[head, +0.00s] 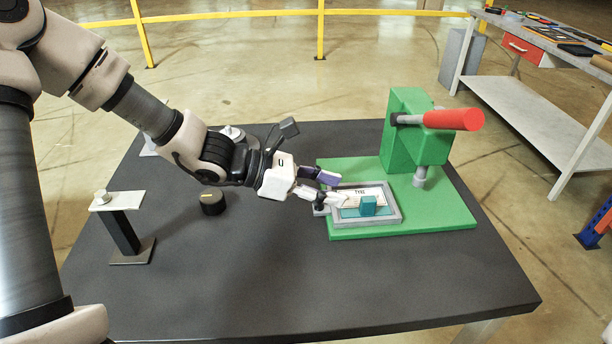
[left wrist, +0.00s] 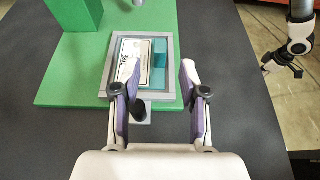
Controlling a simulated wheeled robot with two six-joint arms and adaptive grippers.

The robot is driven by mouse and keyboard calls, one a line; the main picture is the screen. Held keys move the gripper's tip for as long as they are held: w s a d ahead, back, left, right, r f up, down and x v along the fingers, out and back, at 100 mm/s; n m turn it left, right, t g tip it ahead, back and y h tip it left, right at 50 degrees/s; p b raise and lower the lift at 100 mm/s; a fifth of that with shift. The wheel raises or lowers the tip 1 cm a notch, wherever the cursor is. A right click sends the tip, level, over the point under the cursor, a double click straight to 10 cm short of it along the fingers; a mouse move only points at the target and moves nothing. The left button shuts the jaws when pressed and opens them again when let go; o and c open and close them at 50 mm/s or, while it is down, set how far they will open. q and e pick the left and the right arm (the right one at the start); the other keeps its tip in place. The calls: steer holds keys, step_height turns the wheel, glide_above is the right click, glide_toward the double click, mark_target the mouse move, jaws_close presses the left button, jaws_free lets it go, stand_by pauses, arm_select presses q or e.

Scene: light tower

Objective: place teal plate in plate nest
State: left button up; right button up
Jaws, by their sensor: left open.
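The teal plate (head: 351,212) lies inside the grey-rimmed plate nest (head: 395,215) on the green press base. My left gripper (head: 335,187) is open at the left side of the nest. The nest's rim (left wrist: 169,60) surrounds the plate there. The left finger hides part of the label and rim. My right gripper is not in the head view.
The green press (head: 405,135) with a red handle (head: 455,119) stands behind the nest, its grey ram over the base. A black knob (head: 212,201) and a metal stand (head: 127,230) are on the dark table's left. The table's front is clear.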

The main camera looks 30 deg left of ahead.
arm_select(q)
steer(key=p+v, duration=0.3)
steer(key=v, duration=0.2)
steer(key=shift+a, duration=0.1)
